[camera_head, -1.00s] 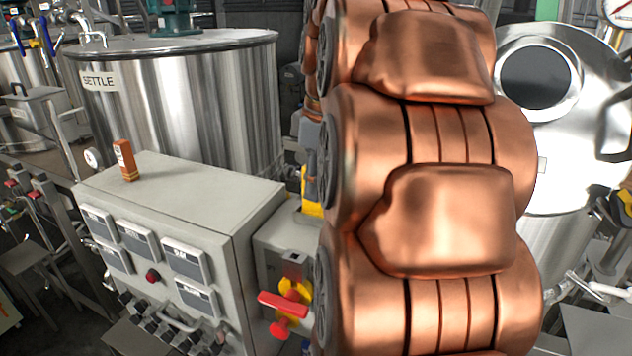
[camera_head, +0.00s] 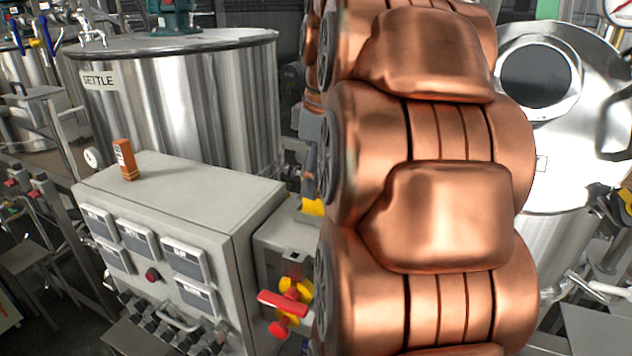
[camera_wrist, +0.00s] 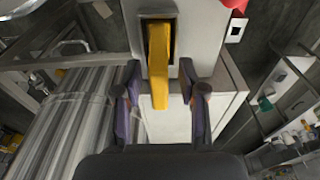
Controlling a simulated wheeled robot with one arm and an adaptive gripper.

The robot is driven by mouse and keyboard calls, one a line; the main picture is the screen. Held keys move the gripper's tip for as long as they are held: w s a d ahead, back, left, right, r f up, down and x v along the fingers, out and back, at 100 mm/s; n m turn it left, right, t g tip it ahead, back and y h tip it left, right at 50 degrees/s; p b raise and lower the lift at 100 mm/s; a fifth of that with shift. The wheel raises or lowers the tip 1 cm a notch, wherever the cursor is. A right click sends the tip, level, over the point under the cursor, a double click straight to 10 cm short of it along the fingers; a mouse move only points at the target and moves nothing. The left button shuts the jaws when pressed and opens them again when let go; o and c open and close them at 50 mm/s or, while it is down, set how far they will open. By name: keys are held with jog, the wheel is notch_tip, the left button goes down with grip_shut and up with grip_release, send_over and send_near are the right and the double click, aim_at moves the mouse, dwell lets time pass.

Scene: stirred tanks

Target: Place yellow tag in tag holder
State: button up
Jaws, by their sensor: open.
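The yellow tag (camera_wrist: 159,62) shows in the wrist view as a long upright strip. Its upper part lies within a dark rectangular slot (camera_wrist: 147,34) in a pale grey top, which looks like the tag holder. Its lower end reaches out of the slot toward my gripper. I cannot tell how firmly it sits there. My gripper (camera_wrist: 160,84) is open, with one finger on each side of the tag and a gap on both sides. In the head view, a yellow patch (camera_head: 312,206) shows beside my copper-coloured arm, which hides most of that spot.
A grey control cabinet (camera_head: 180,196) carries an orange box (camera_head: 125,160) on top. A red and yellow rotary handle (camera_head: 285,301) sticks out from a smaller grey box (camera_head: 270,246). The SETTLE tank (camera_head: 190,105) stands behind, and another steel tank (camera_head: 575,170) is at right.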

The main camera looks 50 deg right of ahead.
jog(key=shift+r, duration=0.6)
jog(key=r+p, duration=0.1)
jog(key=r, duration=0.1)
jog(key=r+p, duration=0.3)
jog(key=shift+s+d+r, duration=0.15)
jog(key=shift+s+r, duration=0.15)
jog(key=shift+s, duration=0.1)
